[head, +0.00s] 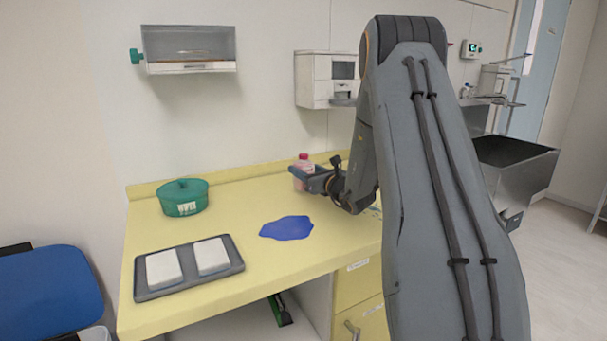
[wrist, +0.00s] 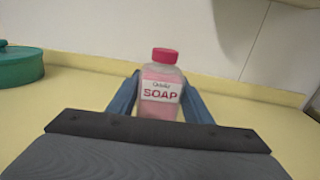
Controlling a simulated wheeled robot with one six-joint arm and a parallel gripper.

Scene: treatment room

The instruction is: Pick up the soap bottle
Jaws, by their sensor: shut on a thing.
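The soap bottle (wrist: 160,88) has a red cap, pink contents and a white label reading SOAP. In the wrist view it stands upright between the two blue fingers of my gripper (wrist: 160,100), which are shut on its sides. In the head view the bottle (head: 303,163) shows at the back of the yellow counter, with its lower part partly hidden by my gripper (head: 305,174). I cannot tell whether its base touches the counter.
A green lidded pot (head: 183,198) stands on the yellow counter (head: 230,225) at the left. A grey tray (head: 190,284) with two white blocks lies at the front left. A flat blue patch (head: 287,228) lies mid-counter. A white dispenser (head: 313,80) hangs on the wall behind.

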